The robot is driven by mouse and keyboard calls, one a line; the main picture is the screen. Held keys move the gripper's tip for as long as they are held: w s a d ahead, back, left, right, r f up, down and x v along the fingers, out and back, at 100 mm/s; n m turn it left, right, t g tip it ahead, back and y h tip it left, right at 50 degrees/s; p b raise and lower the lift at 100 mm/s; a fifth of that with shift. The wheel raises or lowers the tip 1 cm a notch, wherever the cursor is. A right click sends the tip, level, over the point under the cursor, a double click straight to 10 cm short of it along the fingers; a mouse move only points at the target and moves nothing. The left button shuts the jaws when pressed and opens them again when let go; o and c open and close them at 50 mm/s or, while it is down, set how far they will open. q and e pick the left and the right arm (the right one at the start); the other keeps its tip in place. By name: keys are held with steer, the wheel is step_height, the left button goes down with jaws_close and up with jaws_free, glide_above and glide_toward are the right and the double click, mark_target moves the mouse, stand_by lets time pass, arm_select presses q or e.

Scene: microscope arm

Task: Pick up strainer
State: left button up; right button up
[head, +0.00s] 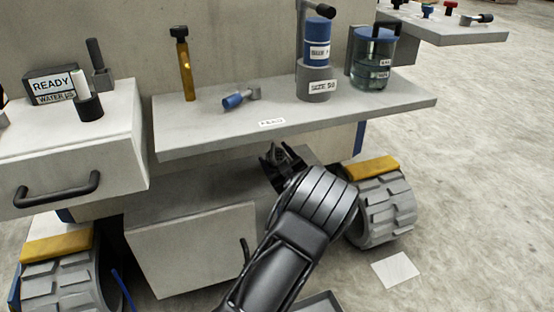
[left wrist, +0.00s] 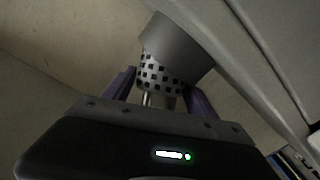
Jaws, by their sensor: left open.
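The strainer (left wrist: 172,50) is a grey cup with a solid flared rim and a band of square holes, seen close up in the left wrist view. My left gripper (left wrist: 160,84) is open, with one finger on each side of the strainer's narrower perforated end. I cannot tell whether the fingers touch it. In the head view my left gripper (head: 282,163) reaches under the front edge of the upper shelf, above a lower ledge. The strainer is not clearly distinguishable there among the dark fingers. My right gripper is not in view.
The upper shelf (head: 200,135) overhangs my gripper and bears a yellow tube (head: 184,65), a blue-ended tool (head: 236,100), a grey-and-blue canister (head: 318,60) and a glass jar (head: 374,65). A drawer (head: 70,180) stands left. A wheel (head: 385,208) is close right of my arm.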

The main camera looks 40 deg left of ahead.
arm_select(q)
steer(key=shift+c, duration=0.5)
steer(key=c, duration=1.3)
step_height(320, 180, up, 10)
steer(key=p, duration=0.4)
